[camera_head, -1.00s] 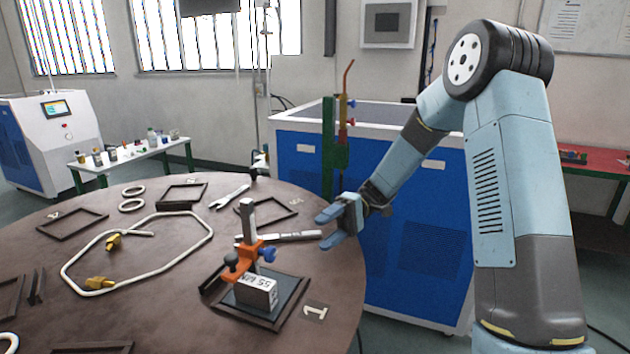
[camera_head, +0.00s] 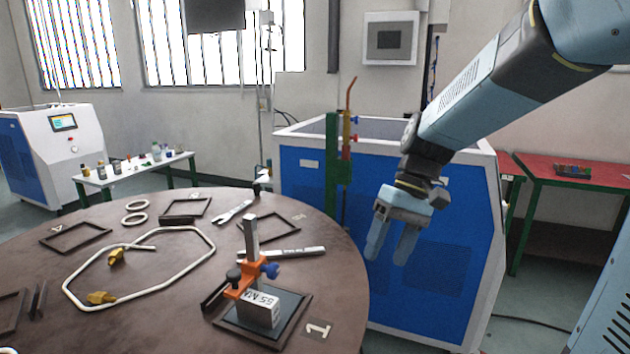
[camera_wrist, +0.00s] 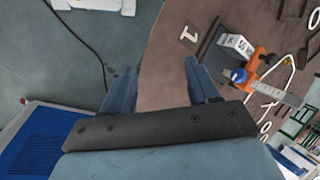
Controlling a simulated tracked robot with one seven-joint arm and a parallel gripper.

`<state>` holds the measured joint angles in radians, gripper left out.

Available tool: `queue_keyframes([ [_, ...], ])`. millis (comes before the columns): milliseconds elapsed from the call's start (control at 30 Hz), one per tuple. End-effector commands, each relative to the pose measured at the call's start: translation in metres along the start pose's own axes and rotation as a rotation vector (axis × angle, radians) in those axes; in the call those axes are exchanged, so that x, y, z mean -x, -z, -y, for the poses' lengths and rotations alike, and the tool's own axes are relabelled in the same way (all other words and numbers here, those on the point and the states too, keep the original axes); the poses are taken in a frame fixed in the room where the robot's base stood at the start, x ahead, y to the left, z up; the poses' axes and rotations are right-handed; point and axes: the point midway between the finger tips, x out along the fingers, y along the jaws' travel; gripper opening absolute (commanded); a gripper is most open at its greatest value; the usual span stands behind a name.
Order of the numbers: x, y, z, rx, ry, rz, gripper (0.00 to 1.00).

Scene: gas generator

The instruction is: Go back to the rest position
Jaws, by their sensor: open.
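My gripper (camera_head: 388,250) hangs with its fingers pointing down, just off the right edge of the round brown table (camera_head: 180,290), in front of the blue and white cabinet (camera_head: 440,290). Its two blue fingers are apart with nothing between them. In the wrist view my gripper (camera_wrist: 158,85) is also open and empty, over the floor and the table's edge.
A bent white tube (camera_head: 190,231) with brass fittings, white rings (camera_head: 134,219), a wrench (camera_head: 234,211), a grey bar (camera_head: 290,253) and dark frames lie on the table. A green post with a copper pipe (camera_head: 332,165) stands behind its right edge. A red table (camera_head: 575,170) is at right.

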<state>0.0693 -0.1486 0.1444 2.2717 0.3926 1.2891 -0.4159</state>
Motion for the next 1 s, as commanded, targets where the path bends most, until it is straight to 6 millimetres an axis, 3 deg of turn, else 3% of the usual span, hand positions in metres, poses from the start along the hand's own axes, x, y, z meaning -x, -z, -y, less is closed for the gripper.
queue_keyframes([
  [700, 0.057, -0.101, -0.036, -0.189, -0.407, -0.559, 0.6],
  [1000, 0.067, -0.12, -0.043, -0.22, -0.454, -0.684, 0.6],
])
